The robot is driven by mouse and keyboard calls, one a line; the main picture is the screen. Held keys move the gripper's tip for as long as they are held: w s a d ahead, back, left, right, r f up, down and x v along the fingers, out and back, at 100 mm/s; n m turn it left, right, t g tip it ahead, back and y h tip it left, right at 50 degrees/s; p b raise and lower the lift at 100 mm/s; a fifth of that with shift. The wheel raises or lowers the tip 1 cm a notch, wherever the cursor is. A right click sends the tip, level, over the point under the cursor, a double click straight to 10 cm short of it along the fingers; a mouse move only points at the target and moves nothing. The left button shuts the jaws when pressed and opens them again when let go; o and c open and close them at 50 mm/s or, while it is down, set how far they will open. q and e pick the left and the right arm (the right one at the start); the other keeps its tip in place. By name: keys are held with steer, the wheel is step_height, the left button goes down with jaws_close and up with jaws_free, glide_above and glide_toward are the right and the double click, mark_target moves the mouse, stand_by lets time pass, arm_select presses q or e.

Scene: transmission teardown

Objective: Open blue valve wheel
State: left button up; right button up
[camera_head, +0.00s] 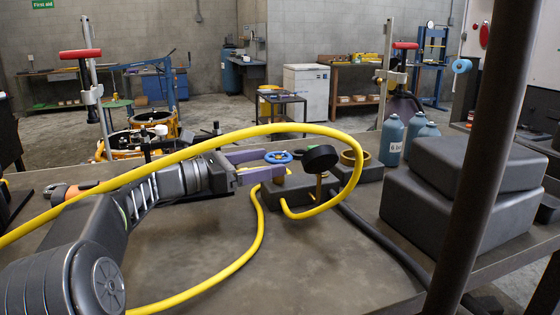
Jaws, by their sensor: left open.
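The blue valve wheel (278,157) sits on top of a short brass-coloured fitting on a dark grey block (300,196) on the workbench. My left gripper (273,165) reaches in from the left with its purple fingers apart. Its fingertips are right at the wheel, one by its far side and one by its near side, lower down. I cannot tell whether they touch the wheel. A black round gauge or knob (320,158) stands just right of the wheel. The right gripper is not in view.
A yellow hose (250,235) loops over my left arm and around the block. Blue bottles (391,141), large grey stacked boxes (455,200) and a dark upright post (485,165) stand to the right. The front middle of the bench (320,265) is clear.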

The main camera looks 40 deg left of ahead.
mark_target(280, 160)
arm_select(q)
steer(key=x, duration=0.4)
steer(key=shift+w, duration=0.1)
steer(key=shift+c, duration=0.6)
steer(key=c, duration=1.2)
steer(key=shift+c, duration=0.2)
steer(key=shift+y, duration=0.3)
